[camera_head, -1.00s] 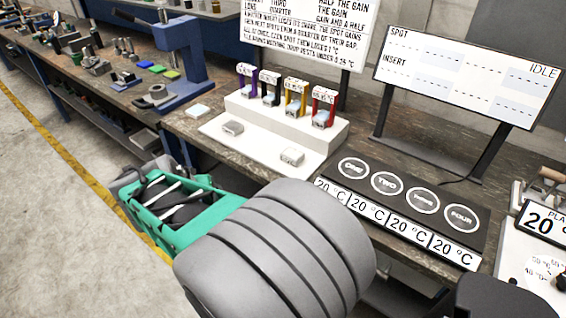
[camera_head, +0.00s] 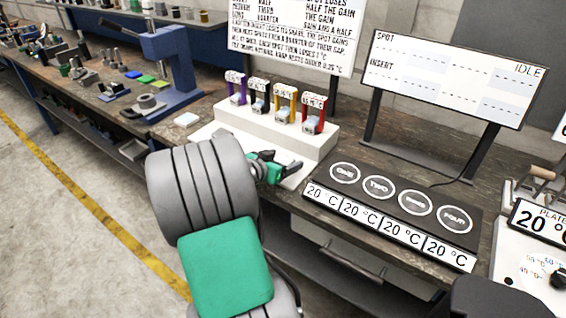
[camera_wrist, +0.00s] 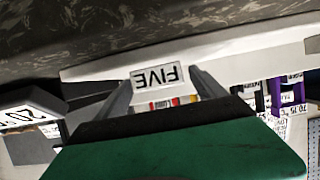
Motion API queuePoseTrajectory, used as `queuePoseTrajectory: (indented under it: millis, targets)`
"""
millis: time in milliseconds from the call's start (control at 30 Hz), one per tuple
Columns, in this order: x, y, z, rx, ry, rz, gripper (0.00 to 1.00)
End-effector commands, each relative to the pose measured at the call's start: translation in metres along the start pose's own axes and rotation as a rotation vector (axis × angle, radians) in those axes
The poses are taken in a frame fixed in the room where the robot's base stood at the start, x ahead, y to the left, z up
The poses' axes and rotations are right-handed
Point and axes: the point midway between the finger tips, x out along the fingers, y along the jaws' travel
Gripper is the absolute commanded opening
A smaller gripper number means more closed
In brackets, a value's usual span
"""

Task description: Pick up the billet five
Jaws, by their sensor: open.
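The billet five (camera_wrist: 158,76) is a pale block in the wrist view, its FIVE label upside down in the picture. It appears between the two grey fingers of my gripper (camera_wrist: 163,88); I cannot tell whether either finger touches it. In the head view my gripper (camera_head: 284,169) is open over the right part of the white tray (camera_head: 207,131). There my gripper and arm hide the billet and most of the tray.
A white stand behind holds purple (camera_head: 236,88), black (camera_head: 260,95), yellow (camera_head: 285,104) and red (camera_head: 313,111) holders with small blocks. A dark panel (camera_head: 350,197) with round marked spots lies to the right. A display (camera_head: 455,80) stands behind it.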

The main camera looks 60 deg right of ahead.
Motion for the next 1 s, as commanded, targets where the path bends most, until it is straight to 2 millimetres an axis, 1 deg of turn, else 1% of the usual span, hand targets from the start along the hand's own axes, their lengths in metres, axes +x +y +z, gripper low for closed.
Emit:
queuePoseTrajectory:
  millis: [33, 67, 1000]
  targets:
    - [-0.0001, 0.0, 0.0001, 0.0, 0.0, 0.0, 0.78]
    - [-0.0002, -0.0001, 0.0001, 0.0, 0.0, 0.0, 0.76]
    - [-0.0006, -0.0002, 0.0001, 0.0, -0.001, 0.0, 0.0]
